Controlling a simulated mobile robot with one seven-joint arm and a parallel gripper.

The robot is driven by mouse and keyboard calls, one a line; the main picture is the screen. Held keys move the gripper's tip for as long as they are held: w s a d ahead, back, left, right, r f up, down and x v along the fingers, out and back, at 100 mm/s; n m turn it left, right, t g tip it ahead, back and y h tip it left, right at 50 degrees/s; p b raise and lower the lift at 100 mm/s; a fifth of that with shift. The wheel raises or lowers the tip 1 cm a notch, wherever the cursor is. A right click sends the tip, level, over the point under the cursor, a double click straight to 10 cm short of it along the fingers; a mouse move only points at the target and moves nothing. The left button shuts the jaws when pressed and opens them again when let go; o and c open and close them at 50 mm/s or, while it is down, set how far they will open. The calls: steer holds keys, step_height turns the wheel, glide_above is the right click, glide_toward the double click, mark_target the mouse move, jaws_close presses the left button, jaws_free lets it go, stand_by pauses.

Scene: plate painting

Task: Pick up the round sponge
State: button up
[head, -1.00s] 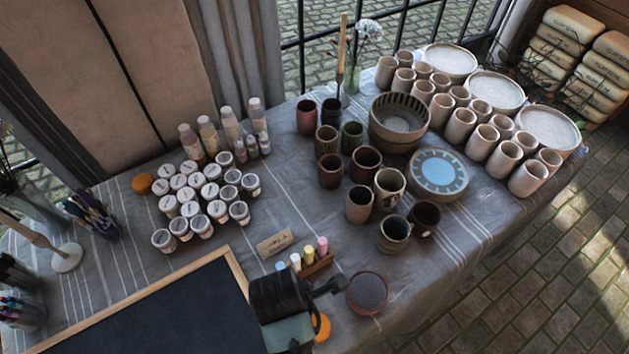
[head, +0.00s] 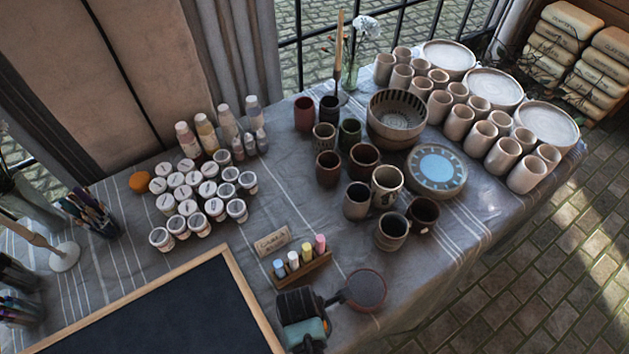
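A small orange rounded piece (head: 139,182), which looks like a sponge, lies on the cloth at the left back, beside the white paint pots. My gripper (head: 338,298) is low over the front of the table, with its dark fingers pointing right. Its fingertips are beside a round, dark-topped, red-rimmed piece (head: 367,290), far from the orange piece at the back. Whether they touch the red-rimmed piece or are open is unclear. My wrist covers the cloth at the front.
A wooden chalk holder (head: 305,271) and a small sign (head: 272,242) stand just behind my gripper. A framed blackboard (head: 160,315) lies to the left. Several mugs (head: 391,232) and a blue-patterned plate (head: 437,172) stand further back. Cloth right of the red-rimmed piece is clear.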

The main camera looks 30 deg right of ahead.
steer(key=c, duration=1.2)
step_height(320, 180, up, 10)
steer(key=shift+p, duration=0.4)
